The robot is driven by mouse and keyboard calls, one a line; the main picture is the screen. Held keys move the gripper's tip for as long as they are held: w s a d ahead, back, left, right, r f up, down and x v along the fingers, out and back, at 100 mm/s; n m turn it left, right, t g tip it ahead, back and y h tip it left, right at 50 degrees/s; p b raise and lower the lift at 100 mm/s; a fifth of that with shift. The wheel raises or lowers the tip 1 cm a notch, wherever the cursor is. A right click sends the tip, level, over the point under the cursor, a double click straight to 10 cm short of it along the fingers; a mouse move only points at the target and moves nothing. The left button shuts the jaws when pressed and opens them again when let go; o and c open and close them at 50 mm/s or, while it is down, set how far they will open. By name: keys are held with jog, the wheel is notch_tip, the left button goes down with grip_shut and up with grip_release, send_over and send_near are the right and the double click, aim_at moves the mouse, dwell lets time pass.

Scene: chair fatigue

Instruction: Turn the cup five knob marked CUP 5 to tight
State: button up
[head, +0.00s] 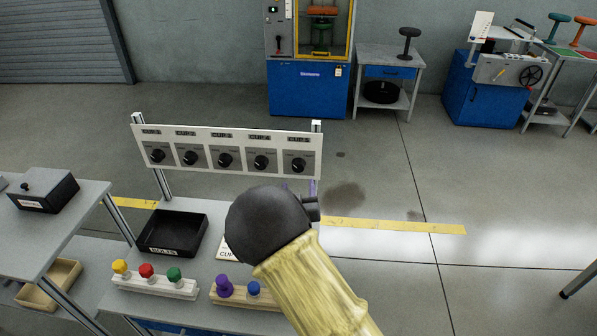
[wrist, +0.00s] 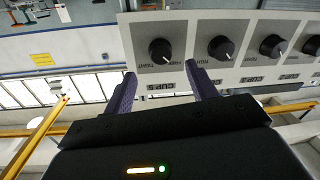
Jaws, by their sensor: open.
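The CUP 5 knob (head: 298,165) is the black round knob at the right end of the white panel. In the wrist view, where the panel appears upside down, the same knob (wrist: 161,50) is at the left end, above its CUP 5 label. Its white pointer line slants to the lower right there; the small lettering is hard to read. My gripper (wrist: 161,69) is open, its two purple fingers pointing at the panel on either side of the knob's lower part. I cannot tell whether they touch it. In the head view my arm hides most of the gripper.
Several similar knobs, such as the CUP 4 knob (head: 261,162), sit in a row beside it. Below the panel are a black tray (head: 172,233) and stands with coloured pegs (head: 155,285). The floor right of the panel (head: 400,185) is clear.

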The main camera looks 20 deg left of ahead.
aim_at(299, 169)
jog(key=x, duration=0.7)
jog(key=shift+p, duration=0.35)
jog(key=c, duration=1)
